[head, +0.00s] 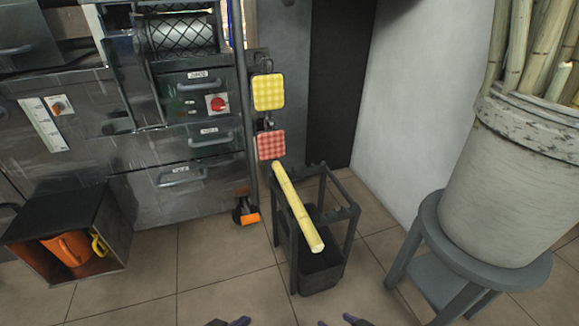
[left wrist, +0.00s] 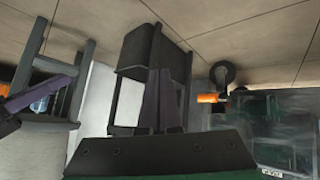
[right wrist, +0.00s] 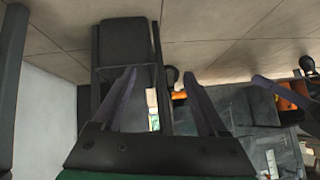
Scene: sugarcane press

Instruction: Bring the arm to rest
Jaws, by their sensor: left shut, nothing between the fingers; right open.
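My left gripper (head: 229,322) shows only as dark tips at the bottom edge of the head view. In the left wrist view its two fingers (left wrist: 157,98) are together with nothing between them. My right gripper (head: 338,321) also shows only as tips at the bottom edge. In the right wrist view its fingers (right wrist: 158,95) stand wide apart and empty. Both grippers are apart from the furniture. A peeled yellow cane piece (head: 298,208) lies tilted across the top of a black rack (head: 347,213), clear of both grippers.
The steel press (head: 180,150) stands at the left, with yellow (head: 268,92) and red (head: 271,145) checked pads beside it. A dark box (head: 122,240) holds an orange jug (head: 66,248). A white bucket of canes (head: 500,190) stands on a grey stool (head: 428,215). Tiled floor (head: 215,270) lies open between.

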